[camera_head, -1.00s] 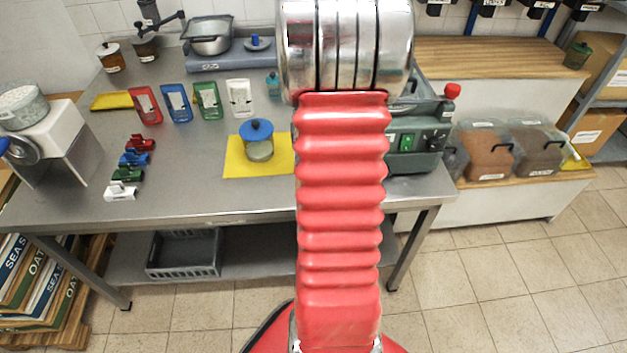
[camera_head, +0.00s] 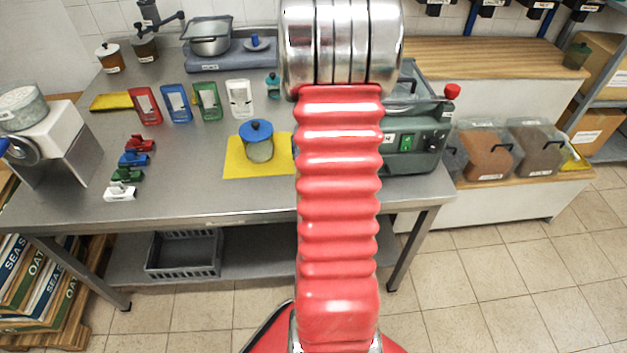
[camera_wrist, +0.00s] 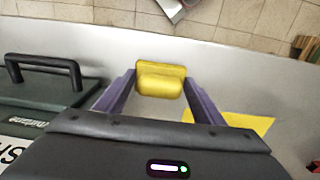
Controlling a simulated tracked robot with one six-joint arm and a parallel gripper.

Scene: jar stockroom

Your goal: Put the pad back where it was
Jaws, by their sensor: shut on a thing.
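The pad (camera_wrist: 160,82) is a small yellow block with rounded edges, seen in the wrist view. My gripper (camera_wrist: 160,88) is shut on it, with one dark purple finger on each side. The grey steel table (camera_wrist: 208,60) lies beneath; I cannot tell how far the pad is above it. A yellow mat (camera_head: 240,165) lies on the table with a blue-lidded jar (camera_head: 258,142) on it. In the head view my arm hides the gripper and the held pad.
A dark green machine (camera_head: 418,140) with a handle stands close beside my gripper. Coloured holders (camera_head: 178,103) and small clips (camera_head: 134,158) stand further left. Another flat yellow thing (camera_head: 110,101) lies at the back left. The table's front middle is clear.

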